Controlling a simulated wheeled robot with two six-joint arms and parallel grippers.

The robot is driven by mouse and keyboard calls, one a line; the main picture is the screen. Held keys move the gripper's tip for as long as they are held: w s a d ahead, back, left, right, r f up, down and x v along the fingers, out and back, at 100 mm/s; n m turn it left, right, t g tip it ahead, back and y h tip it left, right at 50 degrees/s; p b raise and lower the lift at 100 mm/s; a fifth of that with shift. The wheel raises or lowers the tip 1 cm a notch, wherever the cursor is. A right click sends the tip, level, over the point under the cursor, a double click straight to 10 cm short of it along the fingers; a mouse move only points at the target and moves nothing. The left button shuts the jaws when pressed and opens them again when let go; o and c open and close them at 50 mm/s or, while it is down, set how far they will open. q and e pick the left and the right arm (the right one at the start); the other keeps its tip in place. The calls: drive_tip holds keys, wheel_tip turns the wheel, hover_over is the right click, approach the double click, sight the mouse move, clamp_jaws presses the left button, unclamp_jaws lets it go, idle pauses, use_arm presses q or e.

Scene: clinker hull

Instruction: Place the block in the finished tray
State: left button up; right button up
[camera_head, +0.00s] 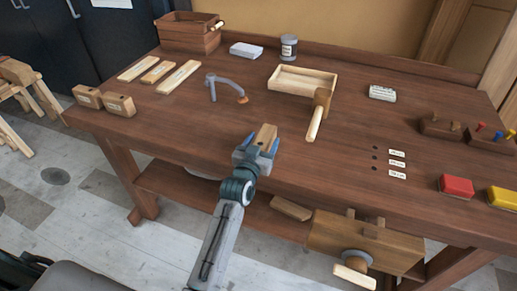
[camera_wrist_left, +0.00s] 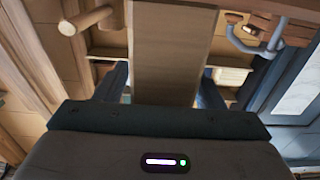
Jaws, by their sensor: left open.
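A light brown wooden block (camera_head: 265,135) is at the front part of the bench, between the fingers of my left gripper (camera_head: 258,149). The left gripper is open, with one blue-tipped finger on each side of the block. In the left wrist view the block (camera_wrist_left: 172,50) fills the middle between the two dark fingers; whether they touch it I cannot tell. A shallow pale wooden tray (camera_head: 292,90) lies farther back and to the right, looking empty; no label on it is readable. My right gripper is not in view.
A mallet (camera_head: 318,112) lies against the tray's front right corner. A grey curved tool (camera_head: 226,88) lies behind the gripper. A vise (camera_head: 366,242) hangs at the front edge.

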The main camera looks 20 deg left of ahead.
use_arm(q)
drive_tip(key=s+b, duration=0.3)
drive_tip(key=s, duration=0.8)
drive_tip(key=s+a+f+g, duration=0.1)
drive_tip(key=s+f+g, duration=0.2)
drive_tip(key=f, duration=1)
drive_tip(key=s+f+g, duration=0.2)
drive_tip(key=s+f, duration=0.1)
drive_tip(key=f, duration=0.9)
drive_tip(key=s+a+f+g, duration=0.1)
drive_tip(key=s+f+g, duration=0.2)
drive_tip(key=f, duration=1)
drive_tip(key=s+a+f+g, duration=0.3)
drive_tip(key=s+f, duration=0.8)
drive_tip(key=s, duration=0.3)
drive_tip(key=s+a+f+g+y, duration=0.1)
drive_tip(key=s+a+f+g, duration=0.3)
drive_tip(key=s+f, duration=0.8)
drive_tip(key=s, duration=0.2)
drive_tip(key=shift+s+a+f, duration=0.15)
drive_tip(key=shift+s+f, duration=0.15)
drive_tip(key=shift+s, duration=0.1)
drive_tip(key=shift+o, duration=0.4)
drive_tip(key=s+a+f+g, duration=0.1)
drive_tip(key=s+a+f, duration=0.1)
drive_tip(key=s, duration=0.7)
drive_tip(key=shift+s+a+f+g, duration=0.2)
drive_tip(key=shift+a+g, duration=0.15)
drive_tip(key=shift+g, duration=0.05)
drive_tip(key=shift+d, duration=0.1)
